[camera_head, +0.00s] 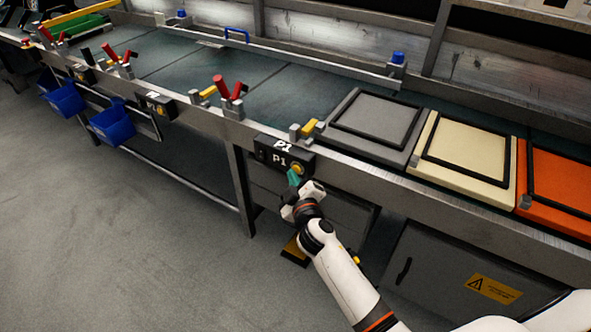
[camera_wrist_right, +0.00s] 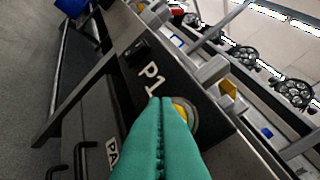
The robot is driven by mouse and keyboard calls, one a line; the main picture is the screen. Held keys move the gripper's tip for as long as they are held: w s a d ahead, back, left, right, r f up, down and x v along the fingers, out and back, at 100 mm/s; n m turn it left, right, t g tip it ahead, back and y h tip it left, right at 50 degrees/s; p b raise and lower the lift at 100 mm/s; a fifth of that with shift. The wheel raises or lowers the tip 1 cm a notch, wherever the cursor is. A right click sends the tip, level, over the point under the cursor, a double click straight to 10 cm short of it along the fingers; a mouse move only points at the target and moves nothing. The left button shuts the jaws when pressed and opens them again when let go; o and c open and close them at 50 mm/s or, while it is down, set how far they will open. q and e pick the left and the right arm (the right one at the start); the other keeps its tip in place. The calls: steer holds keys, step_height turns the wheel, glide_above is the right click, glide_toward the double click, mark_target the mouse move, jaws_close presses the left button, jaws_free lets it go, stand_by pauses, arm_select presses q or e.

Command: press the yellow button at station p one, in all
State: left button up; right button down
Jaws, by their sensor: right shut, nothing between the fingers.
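The station P1 box (camera_head: 271,153) is a dark box on the front edge of the long workbench, with white "P1" lettering. Its yellow button (camera_head: 298,168) is on the box's front face, at the right. My right gripper (camera_head: 293,177) has green fingers, shut and empty, with the tips just below and in front of the button. In the right wrist view the shut fingers (camera_wrist_right: 164,102) partly cover the yellow button (camera_wrist_right: 182,112). Whether the tips touch it, I cannot tell. My left gripper is not in view.
Grey (camera_head: 377,122), cream (camera_head: 468,150) and orange (camera_head: 557,183) trays lie on the bench to the right. Red-handled clamps (camera_head: 229,90) stand along its edge. Blue bins (camera_head: 112,122) hang at the left. A cabinet (camera_head: 455,280) is below. Open floor lies at left.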

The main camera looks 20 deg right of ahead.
steer(key=shift+w+d, duration=0.2)
steer(key=shift+d, duration=0.1)
stand_by(0.5)
steer(key=shift+a, duration=0.1)
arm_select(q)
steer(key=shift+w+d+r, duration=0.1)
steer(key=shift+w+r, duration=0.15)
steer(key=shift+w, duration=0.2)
arm_select(e)
steer(key=shift+s+a, duration=0.5)
steer(key=shift+a, duration=0.05)
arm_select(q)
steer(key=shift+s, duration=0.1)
arm_select(e)
steer(key=shift+a, duration=0.1)
